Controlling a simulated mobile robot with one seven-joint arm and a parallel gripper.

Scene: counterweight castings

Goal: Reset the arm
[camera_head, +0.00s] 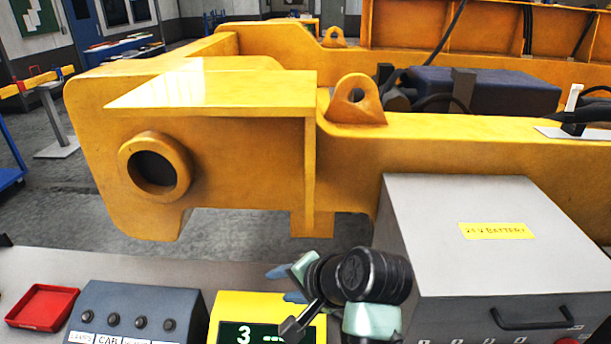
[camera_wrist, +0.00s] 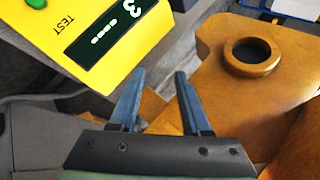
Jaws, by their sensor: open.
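My gripper (camera_wrist: 155,92) shows in the wrist view with its two blue fingers apart and nothing between them. In the head view my gripper (camera_head: 284,284) is partly hidden by my dark wrist; its blue fingertips point left, above the yellow tester box (camera_head: 229,304). The tester has a dark display reading 3, and it also shows in the wrist view (camera_wrist: 119,12) at the upper left, with a TEST label and a green button. The big yellow casting (camera_head: 236,152) with a round boss stands beyond the bench; it fills the right of the wrist view (camera_wrist: 270,100).
A grey battery box (camera_head: 450,215) with a black handle stands on the right, close to my arm. A dark box with several knobs (camera_head: 137,306) and a red tray (camera_head: 42,307) stand at the left on the grey bench (camera_head: 60,262). A bare bench strip lies behind them.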

